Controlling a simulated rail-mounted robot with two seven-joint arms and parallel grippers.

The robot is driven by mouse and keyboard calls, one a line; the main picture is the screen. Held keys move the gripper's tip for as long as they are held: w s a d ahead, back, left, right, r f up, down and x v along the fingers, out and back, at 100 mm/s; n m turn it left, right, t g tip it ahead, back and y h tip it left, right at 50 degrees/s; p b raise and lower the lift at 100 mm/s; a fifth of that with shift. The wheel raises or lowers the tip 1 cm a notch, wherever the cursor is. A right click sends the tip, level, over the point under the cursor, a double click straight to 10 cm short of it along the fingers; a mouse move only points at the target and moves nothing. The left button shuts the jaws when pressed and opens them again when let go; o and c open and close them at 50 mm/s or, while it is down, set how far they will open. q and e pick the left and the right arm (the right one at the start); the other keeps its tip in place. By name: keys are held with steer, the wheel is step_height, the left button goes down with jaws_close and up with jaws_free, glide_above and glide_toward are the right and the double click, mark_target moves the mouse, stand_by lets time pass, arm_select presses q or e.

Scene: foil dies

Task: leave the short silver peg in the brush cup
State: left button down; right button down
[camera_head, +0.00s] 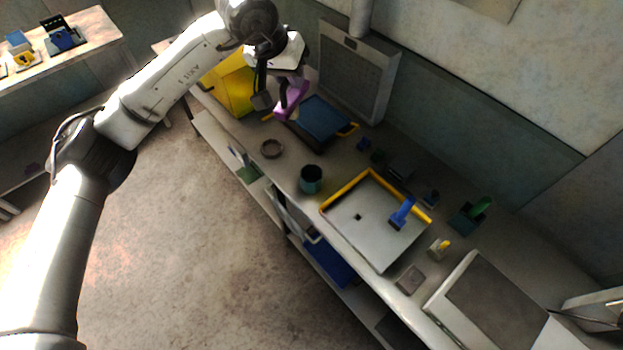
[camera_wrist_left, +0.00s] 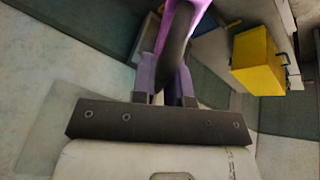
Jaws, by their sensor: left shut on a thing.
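A dark teal cup (camera_head: 311,179), which looks like the brush cup, stands upright near the bench's front edge, apart from the gripper. Its inside is dark and I cannot tell what is in it. I cannot make out a short silver peg in either view. My right gripper is not in view.
A yellow box (camera_head: 232,86) and a blue-topped tray (camera_head: 322,119) are near the held tool. A grey tray with yellow edges (camera_head: 345,222) holds a blue-handled tool (camera_head: 402,213). A grey panel (camera_head: 357,75) stands behind.

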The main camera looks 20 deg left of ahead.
arm_select(q)
steer(key=shift+w+r+p, duration=0.1)
steer(key=shift+w+p, duration=0.6)
steer(key=shift+w, duration=1.3)
steer(key=shift+w+p, duration=0.4)
steer(key=shift+w, duration=0.2)
steer(key=w+p, duration=0.4)
steer(key=w, duration=0.3)
steer(key=shift+w, duration=0.1)
stand_by(0.4)
steer(key=shift+f, duration=0.2)
